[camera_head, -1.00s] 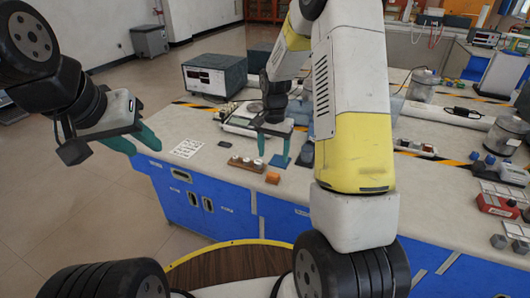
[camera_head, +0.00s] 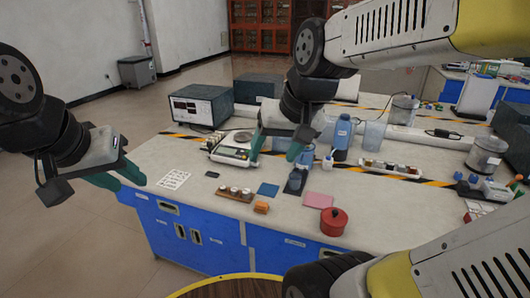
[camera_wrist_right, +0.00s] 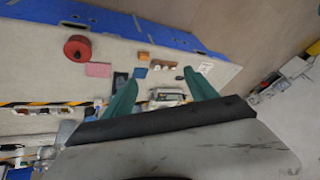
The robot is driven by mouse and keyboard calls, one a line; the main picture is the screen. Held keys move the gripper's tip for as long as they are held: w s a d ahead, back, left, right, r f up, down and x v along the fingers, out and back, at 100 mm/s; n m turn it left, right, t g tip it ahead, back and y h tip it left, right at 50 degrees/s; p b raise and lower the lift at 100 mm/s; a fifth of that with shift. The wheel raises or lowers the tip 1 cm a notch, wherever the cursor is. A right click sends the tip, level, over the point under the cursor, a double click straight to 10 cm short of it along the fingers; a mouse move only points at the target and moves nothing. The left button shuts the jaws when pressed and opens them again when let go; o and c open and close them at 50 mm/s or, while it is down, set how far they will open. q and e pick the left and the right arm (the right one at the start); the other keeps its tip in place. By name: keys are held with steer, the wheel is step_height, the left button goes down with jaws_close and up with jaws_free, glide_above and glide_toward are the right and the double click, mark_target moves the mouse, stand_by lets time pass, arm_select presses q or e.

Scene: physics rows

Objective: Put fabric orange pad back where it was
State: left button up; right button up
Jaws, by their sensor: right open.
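A small orange piece (camera_head: 261,207) lies near the front edge of the bench; it looks block-like, and I cannot tell if it is the fabric pad. It also shows in the right wrist view (camera_wrist_right: 141,56). A flat pink pad (camera_head: 318,200) lies to its right, also in the wrist view (camera_wrist_right: 98,69). A blue pad (camera_head: 267,189) lies just behind the orange piece. My right gripper (camera_head: 276,150) is open and empty above the bench, behind these pads. My left gripper (camera_head: 120,177) is open and empty off the bench's left end.
A red pot (camera_head: 333,221) stands right of the pink pad. A wooden block with white-topped pieces (camera_head: 235,194) is left of the orange piece. A scale (camera_head: 232,150), a blue bottle (camera_head: 342,133) and a meter box (camera_head: 198,106) stand behind.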

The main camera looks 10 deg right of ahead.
steer(key=s, duration=0.2)
steer(key=s+n+t, duration=0.1)
steer(key=shift+s+a+r, duration=0.2)
steer(key=shift+s+r, duration=0.1)
steer(key=shift+s, duration=0.05)
stand_by(0.8)
